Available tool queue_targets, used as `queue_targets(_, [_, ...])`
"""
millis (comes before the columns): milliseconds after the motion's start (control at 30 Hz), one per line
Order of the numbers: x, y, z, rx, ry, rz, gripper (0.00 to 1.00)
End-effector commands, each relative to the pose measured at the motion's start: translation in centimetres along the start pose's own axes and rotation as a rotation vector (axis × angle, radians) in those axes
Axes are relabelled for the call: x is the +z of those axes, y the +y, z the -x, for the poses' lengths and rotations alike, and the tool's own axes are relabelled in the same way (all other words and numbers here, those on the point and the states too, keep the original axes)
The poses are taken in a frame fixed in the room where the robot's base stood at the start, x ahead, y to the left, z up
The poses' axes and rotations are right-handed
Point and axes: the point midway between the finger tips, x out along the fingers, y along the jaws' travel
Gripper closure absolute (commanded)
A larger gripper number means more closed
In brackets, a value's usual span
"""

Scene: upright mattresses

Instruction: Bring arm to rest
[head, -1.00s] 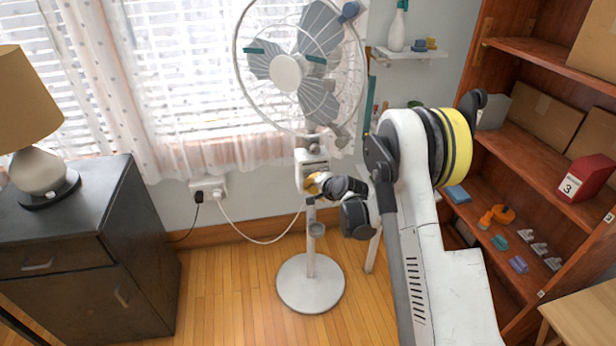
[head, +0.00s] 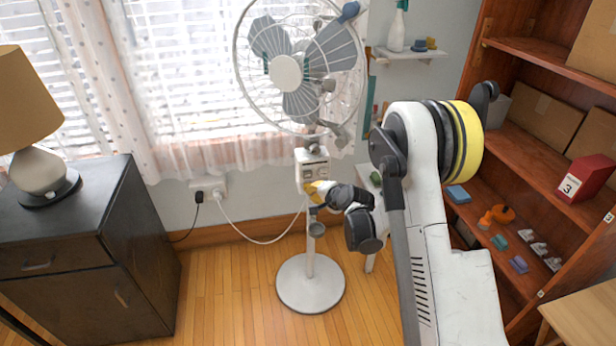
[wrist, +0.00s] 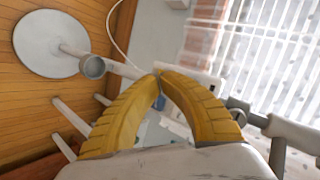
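My arm reaches in from the lower right of the head view. My gripper (head: 308,188) shows small and yellow there, in front of the fan's control box (head: 311,165), partly covering the stand. In the wrist view, the two yellow fingers of my gripper (wrist: 159,72) curve together and their tips meet, with nothing visible held between them. I cannot tell whether the fingertips touch the fan.
The white standing fan (head: 287,73) is close to my gripper; its round base (head: 310,284) rests on the wooden floor. A dark cabinet (head: 75,220) with a lamp (head: 38,168) stands left. A wooden shelf unit (head: 536,52) stands right, near my arm.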

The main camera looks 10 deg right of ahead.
Motion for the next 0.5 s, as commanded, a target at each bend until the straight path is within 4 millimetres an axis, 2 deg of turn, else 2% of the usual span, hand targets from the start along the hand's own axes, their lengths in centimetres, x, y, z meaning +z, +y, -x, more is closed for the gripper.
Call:
queue_targets(267, [0.0,-0.6,0.7,0.005,-0.001,0.015,1.0])
queue_targets(367, [0.0,-2.3,2.7,0.023,-0.005,0.064,1.0])
queue_targets(467, [0.2,-4.7,6.3,0.055,-0.014,0.151,1.0])
queue_targets(500, [0.5,-5.7,8.0,0.07,-0.019,0.192,1.0])
